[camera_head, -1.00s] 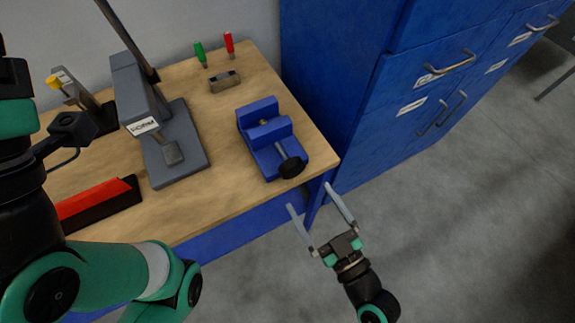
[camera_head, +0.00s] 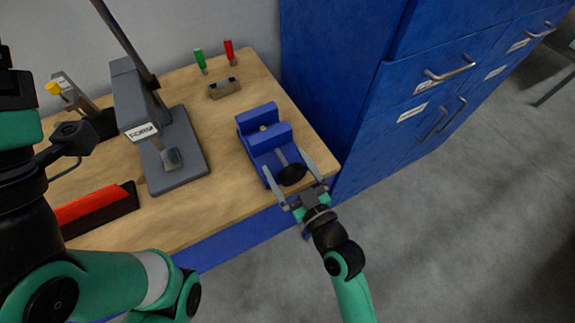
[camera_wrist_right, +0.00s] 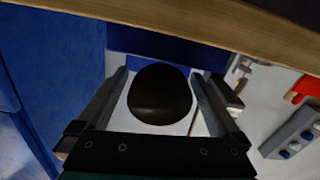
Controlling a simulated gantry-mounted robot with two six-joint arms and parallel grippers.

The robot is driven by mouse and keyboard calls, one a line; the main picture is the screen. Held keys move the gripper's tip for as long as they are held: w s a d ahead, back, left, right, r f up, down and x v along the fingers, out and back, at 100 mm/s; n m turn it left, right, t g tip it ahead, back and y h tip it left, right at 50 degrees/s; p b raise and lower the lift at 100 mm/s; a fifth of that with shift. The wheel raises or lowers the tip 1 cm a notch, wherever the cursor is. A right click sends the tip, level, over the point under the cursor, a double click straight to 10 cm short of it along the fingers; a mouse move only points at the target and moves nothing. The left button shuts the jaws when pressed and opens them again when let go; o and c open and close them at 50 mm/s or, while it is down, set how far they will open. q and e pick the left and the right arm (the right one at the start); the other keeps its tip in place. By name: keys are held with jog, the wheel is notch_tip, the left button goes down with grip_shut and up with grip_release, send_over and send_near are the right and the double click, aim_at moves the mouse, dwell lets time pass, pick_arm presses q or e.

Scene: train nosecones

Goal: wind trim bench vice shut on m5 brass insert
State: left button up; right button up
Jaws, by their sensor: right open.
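The blue bench vice (camera_head: 265,142) sits at the right front corner of the wooden bench. A small brass-coloured piece (camera_head: 263,128), likely the insert, shows between its jaws; contact with both jaws cannot be told. The vice's screw ends in a black round knob (camera_head: 292,175) facing the front. My right gripper (camera_head: 286,160) is open, its two fingers reaching along either side of the knob. In the right wrist view the knob (camera_wrist_right: 160,95) lies between the open fingers (camera_wrist_right: 160,76), with a gap visible on each side. My left arm shows at the left, but its fingers are not visible.
A grey press (camera_head: 178,150) stands left of the vice. A red-topped black block (camera_head: 95,210) lies at the front left. A small metal block (camera_head: 225,88) and green (camera_head: 200,60) and red (camera_head: 229,52) handled tools are behind. A blue cabinet (camera_head: 350,90) borders the bench's right side.

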jog(key=shift+c, duration=0.3)
jog(key=c, duration=1.3)
jog(key=shift+o, duration=0.2)
jog(key=shift+m, duration=0.5)
jog(key=m+p, duration=0.1)
jog(key=m, duration=0.1)
jog(key=shift+m, duration=0.3)
jog(key=shift+m+p, duration=0.4)
jog(key=shift+m, duration=1.2)
